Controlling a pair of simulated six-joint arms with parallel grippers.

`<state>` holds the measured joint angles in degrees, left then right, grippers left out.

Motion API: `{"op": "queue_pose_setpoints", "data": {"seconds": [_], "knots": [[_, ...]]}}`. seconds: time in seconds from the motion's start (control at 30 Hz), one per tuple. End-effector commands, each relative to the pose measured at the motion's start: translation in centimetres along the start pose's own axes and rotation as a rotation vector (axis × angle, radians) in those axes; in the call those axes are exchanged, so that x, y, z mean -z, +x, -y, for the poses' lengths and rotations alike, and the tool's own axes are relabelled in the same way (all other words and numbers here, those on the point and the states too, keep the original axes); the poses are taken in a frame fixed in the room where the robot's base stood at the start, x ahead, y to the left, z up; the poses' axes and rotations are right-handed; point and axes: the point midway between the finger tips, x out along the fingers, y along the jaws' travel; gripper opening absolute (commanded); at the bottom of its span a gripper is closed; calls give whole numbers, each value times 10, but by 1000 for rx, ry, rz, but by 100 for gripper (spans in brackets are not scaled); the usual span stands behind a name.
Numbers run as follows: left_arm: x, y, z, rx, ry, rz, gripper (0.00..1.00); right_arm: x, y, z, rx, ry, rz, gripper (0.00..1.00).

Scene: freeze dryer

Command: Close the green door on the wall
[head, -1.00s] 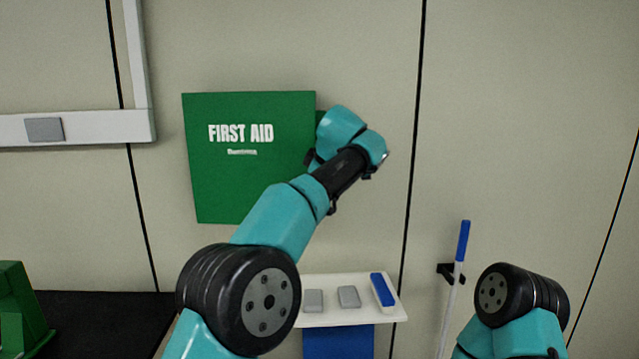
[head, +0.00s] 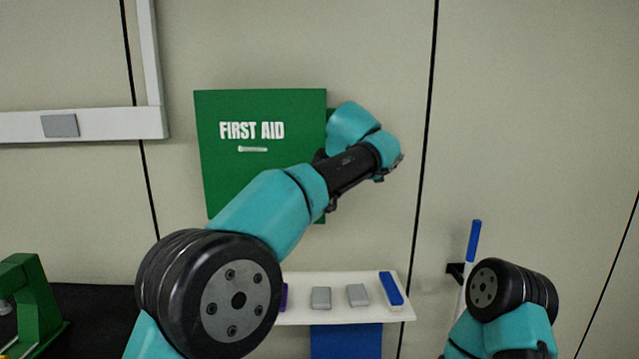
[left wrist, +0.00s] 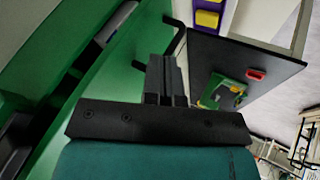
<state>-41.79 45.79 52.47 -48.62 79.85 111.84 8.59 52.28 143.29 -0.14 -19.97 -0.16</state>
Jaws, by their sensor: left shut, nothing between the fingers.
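The green door (head: 235,175), lettered FIRST AID, is on the pale wall. How far the door stands open is hard to tell. My left arm crosses in front of the door's lower right, with its wrist at the right edge. That wrist hides my left gripper in the head view. In the left wrist view my left gripper (left wrist: 164,72) is shut and empty, beside a large green surface (left wrist: 120,75) and a dark handle-like bar (left wrist: 176,40). Contact cannot be told. My right gripper is out of view.
A white shelf (head: 335,314) with grey blocks (head: 357,295) and a blue one (head: 391,288) is below the door. A blue-topped stick (head: 474,240) is on the right. A white rail (head: 100,124) is at upper left, and a green object (head: 35,300) at lower left.

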Motion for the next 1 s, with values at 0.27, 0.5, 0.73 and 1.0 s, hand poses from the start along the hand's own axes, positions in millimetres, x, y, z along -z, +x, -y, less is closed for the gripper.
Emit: {"op": "queue_pose_setpoints", "data": {"seconds": [0.27,0.5,0.73,1.0], "knots": [[-2,-34,-3,-3,-1,0,0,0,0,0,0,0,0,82],[-5,-73,-5,-4,-2,1,0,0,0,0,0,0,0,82],[-5,-92,-6,-2,0,0,0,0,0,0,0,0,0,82],[-5,-96,-6,0,0,0,0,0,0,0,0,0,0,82]]}}
